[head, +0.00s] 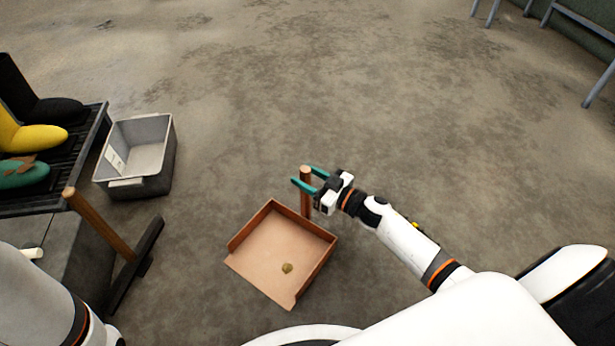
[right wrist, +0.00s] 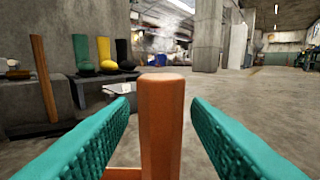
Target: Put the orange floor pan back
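The orange floor pan (head: 272,255) lies flat on the floor with a small brownish-green lump (head: 287,268) in it. Its upright handle (head: 305,198) rises from the back right corner. My right gripper (head: 300,176) is at the top of the handle with its teal fingers spread. In the right wrist view the handle (right wrist: 160,125) stands between the two fingers, with a gap on each side. My left gripper is out of view; only part of my left arm shows at the lower left.
A grey bin (head: 143,185) stands on the floor at the left. Beside it is a dark rack (head: 85,145) with black, yellow and green boots. A brush with a wooden handle (head: 98,224) and dark head leans nearby.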

